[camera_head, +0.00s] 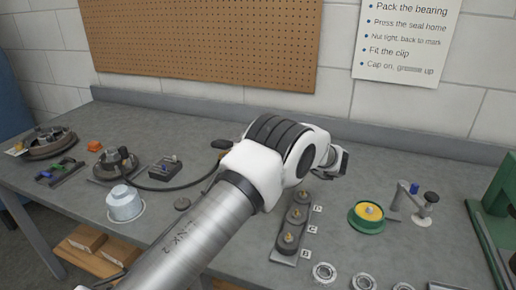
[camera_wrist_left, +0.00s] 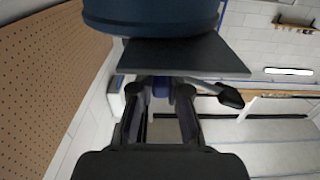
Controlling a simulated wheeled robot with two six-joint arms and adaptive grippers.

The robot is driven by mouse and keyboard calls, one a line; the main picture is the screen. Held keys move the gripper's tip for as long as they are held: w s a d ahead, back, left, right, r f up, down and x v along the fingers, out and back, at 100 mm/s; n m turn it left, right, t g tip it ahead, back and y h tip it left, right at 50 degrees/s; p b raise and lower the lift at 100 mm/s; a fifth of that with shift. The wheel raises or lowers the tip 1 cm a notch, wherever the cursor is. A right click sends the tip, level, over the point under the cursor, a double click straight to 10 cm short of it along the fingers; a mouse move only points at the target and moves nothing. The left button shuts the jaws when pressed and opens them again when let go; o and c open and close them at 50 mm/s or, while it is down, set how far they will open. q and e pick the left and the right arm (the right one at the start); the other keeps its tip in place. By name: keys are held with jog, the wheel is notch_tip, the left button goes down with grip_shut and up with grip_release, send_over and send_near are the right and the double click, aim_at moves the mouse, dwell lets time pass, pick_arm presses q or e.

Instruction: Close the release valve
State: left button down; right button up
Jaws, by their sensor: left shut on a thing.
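My left arm crosses the middle of the head view, and its wrist hides the left gripper there. In the left wrist view the left gripper (camera_wrist_left: 158,92) is shut on a small dark blue knob (camera_wrist_left: 160,87), which looks like the release valve. The knob sits just under a dark plate (camera_wrist_left: 190,56). Above the plate is a large dark blue rounded body (camera_wrist_left: 150,18). A lever with a black tip (camera_wrist_left: 230,97) sticks out to the right of the fingers. Whether the valve is turned fully cannot be told. My right gripper is not in view.
A black grip (camera_head: 222,145) with a hose shows left of my wrist. A metal cup (camera_head: 125,204) and hub parts (camera_head: 50,142) stand left. A lettered plate with studs (camera_head: 290,243), a green-rimmed part (camera_head: 367,215) and several rings (camera_head: 324,272) lie right. A pegboard (camera_head: 200,40) hangs behind.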

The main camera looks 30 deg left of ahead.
pick_arm(q)
jog(key=c, duration=1.1)
grip_release()
jog(key=shift+c, duration=0.2)
jog(key=v, duration=1.2)
jog(key=shift+s, duration=0.1)
